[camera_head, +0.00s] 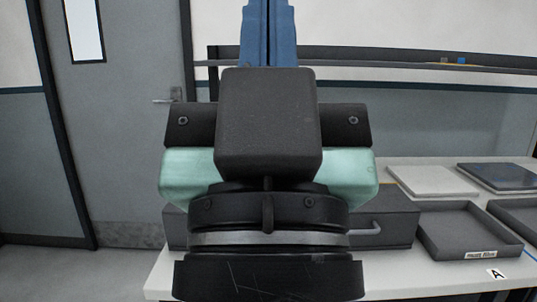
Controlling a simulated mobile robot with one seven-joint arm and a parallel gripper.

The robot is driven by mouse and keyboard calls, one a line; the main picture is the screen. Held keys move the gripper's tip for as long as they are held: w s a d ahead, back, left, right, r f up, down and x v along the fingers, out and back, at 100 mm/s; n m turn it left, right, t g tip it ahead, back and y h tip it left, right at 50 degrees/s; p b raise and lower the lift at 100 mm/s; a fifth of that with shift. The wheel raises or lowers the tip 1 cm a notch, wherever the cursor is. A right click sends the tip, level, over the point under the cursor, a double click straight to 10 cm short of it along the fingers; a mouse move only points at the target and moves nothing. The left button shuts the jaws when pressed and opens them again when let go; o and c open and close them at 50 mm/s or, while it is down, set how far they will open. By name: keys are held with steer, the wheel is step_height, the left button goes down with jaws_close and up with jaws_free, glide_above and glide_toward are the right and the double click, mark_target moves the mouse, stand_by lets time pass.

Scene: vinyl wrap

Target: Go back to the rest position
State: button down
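My gripper (268,30) fills the middle of the head camera view, pointing up and seen from behind. Its black and pale teal housing hides much of the table. Two blue parts rise side by side above the black block, with a thin dark line between them. The top edge of the picture cuts them off, so their tips are hidden. I cannot tell whether they are closed together, and I see nothing held between them.
A white table (400,285) stands behind and to the right. It carries a dark drawer box (395,222) with a handle, a labelled grey tray (470,230), a light flat panel (432,181) and a dark flat panel (500,177). A grey door (125,130) is at left, with bare floor below.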

step_height(320, 180, up, 19)
steer(key=p, duration=1.6)
steer(key=shift+p, duration=0.3)
